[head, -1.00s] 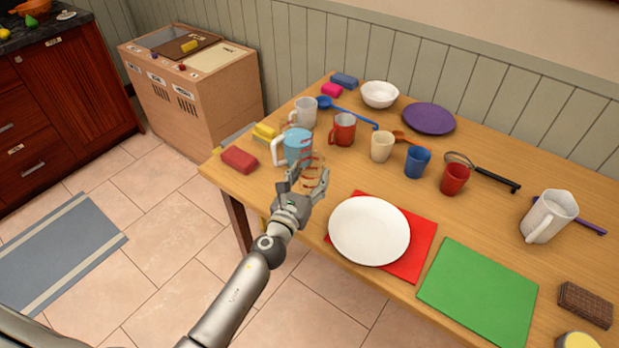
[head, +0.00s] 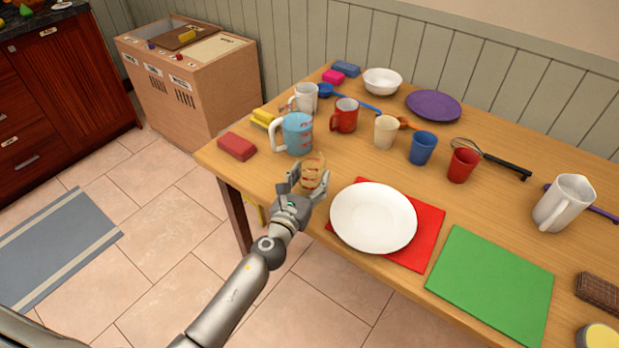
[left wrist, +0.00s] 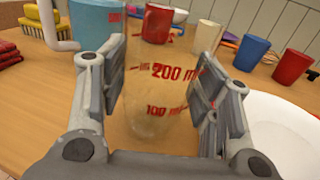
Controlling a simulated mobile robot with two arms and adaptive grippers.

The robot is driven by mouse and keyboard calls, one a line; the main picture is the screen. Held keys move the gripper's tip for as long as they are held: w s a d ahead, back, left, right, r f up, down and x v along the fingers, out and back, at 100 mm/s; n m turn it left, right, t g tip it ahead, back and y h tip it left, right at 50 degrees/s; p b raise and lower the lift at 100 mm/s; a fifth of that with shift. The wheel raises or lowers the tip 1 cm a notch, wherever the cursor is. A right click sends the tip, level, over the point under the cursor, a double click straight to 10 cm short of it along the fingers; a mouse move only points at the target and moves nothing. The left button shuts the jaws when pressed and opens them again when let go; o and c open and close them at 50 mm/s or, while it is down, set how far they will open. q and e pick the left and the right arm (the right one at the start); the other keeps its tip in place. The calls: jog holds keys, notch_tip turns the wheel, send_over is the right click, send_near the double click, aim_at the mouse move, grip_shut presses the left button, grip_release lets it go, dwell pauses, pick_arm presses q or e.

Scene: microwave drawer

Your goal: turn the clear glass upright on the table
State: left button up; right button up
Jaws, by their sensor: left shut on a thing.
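The clear glass (head: 313,173) has red markings and stands near the table's front left edge, between the fingers of my left gripper (head: 308,184). In the left wrist view the glass (left wrist: 155,98) looks about upright, with the 200 ml mark above the 100 ml mark. My left gripper (left wrist: 160,100) is shut on the glass, with a finger on each side. I cannot tell whether its base touches the table (head: 250,185). My right gripper is not in view.
A white plate (head: 373,217) on a red mat (head: 428,240) lies close on the right. Several mugs and cups, including a red mug (head: 344,115), stand behind.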

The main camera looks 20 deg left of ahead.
pick_arm(q)
jog(key=shift+f+b, duration=0.35)
jog(key=shift+f, duration=0.3)
jog(key=o, duration=1)
jog(key=shift+o, duration=0.2)
jog(key=s+a, duration=0.1)
jog(key=s, duration=1.1)
